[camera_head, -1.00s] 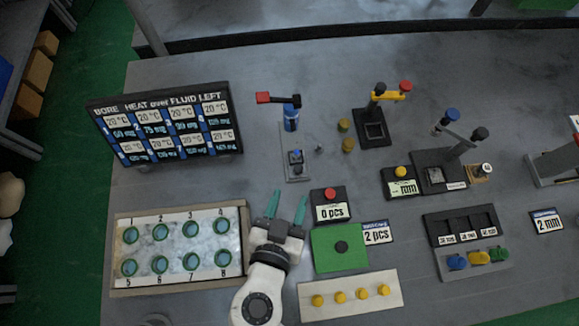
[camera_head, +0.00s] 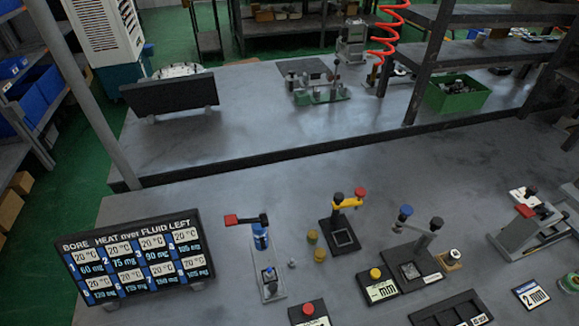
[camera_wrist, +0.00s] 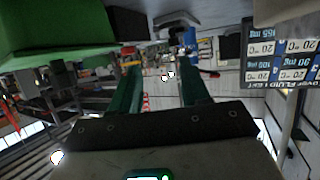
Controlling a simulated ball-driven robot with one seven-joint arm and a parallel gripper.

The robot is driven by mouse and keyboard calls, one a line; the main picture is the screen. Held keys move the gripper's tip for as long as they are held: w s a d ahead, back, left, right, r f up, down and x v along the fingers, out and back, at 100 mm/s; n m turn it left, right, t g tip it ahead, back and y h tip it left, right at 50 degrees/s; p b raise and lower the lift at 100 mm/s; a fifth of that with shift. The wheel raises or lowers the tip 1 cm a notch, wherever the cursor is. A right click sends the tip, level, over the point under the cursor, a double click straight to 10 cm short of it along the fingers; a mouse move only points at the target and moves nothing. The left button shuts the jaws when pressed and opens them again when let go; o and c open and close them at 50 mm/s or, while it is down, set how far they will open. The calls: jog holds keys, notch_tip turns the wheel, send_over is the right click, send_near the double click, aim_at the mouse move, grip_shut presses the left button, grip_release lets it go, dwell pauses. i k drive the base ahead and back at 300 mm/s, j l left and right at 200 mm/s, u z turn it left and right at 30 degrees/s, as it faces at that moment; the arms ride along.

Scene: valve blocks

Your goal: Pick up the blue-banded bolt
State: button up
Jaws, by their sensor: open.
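No bolt with a blue band can be made out for certain. A tiny grey piece (camera_head: 292,263), too small to identify, stands on the table beside a light grey plate (camera_head: 271,289). The plate carries a dark fixture with a blue spot (camera_head: 268,273) and a blue cylinder (camera_head: 261,238) under a red-handled lever (camera_head: 240,219). My gripper (camera_wrist: 163,72) shows only in the wrist view, its two green fingers apart with nothing seen held between them. That view is inverted and cluttered.
The display board (camera_head: 137,262) stands at left and also shows in the wrist view (camera_wrist: 284,45). Brass pieces (camera_head: 319,255), a yellow-handled clamp (camera_head: 342,235) and a blue-knobbed lever fixture (camera_head: 412,265) stand right of the plate. The table behind them is clear.

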aim_at(270, 273)
jog(key=k+l, duration=0.2)
jog(key=k, duration=0.2)
jog(key=k+l, duration=0.25)
jog(key=k, duration=0.15)
